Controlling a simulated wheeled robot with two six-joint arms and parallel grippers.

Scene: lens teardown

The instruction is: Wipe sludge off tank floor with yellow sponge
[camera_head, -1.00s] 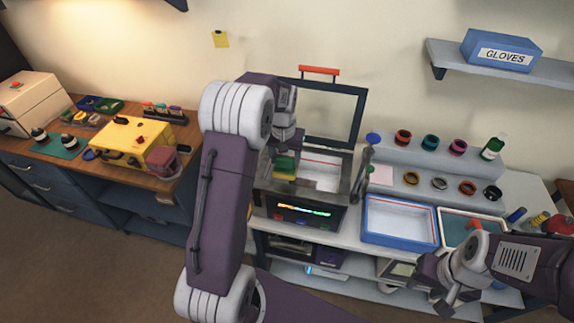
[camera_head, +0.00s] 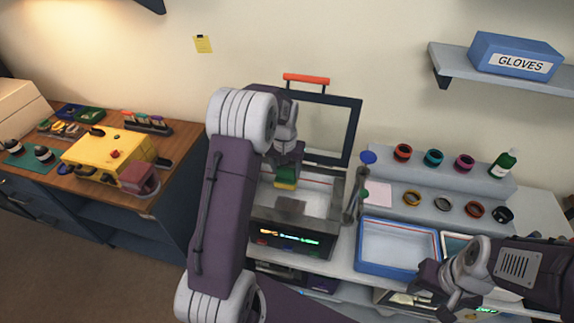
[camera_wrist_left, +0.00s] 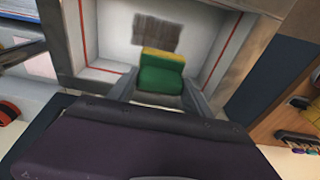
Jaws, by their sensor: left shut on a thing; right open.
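The yellow sponge (camera_head: 286,184) has a green layer and a yellow layer. My left gripper (camera_head: 286,168) is shut on it inside the open tank (camera_head: 328,206). The left wrist view also shows the sponge (camera_wrist_left: 162,72) between the fingers, over the white tank floor (camera_wrist_left: 112,28). A grey-brown sludge patch (camera_wrist_left: 156,33) lies on the floor just beyond the sponge there; in the head view the sludge (camera_head: 291,206) is nearer the tank's front. I cannot tell whether the sponge touches the floor. My right gripper (camera_head: 446,300) is open and empty at lower right.
The tank's raised lid (camera_head: 354,130) stands behind it. Further right are a blue tray (camera_head: 366,268) and shelves with several coloured rings (camera_head: 434,158). A yellow box (camera_head: 96,152) sits on the left bench.

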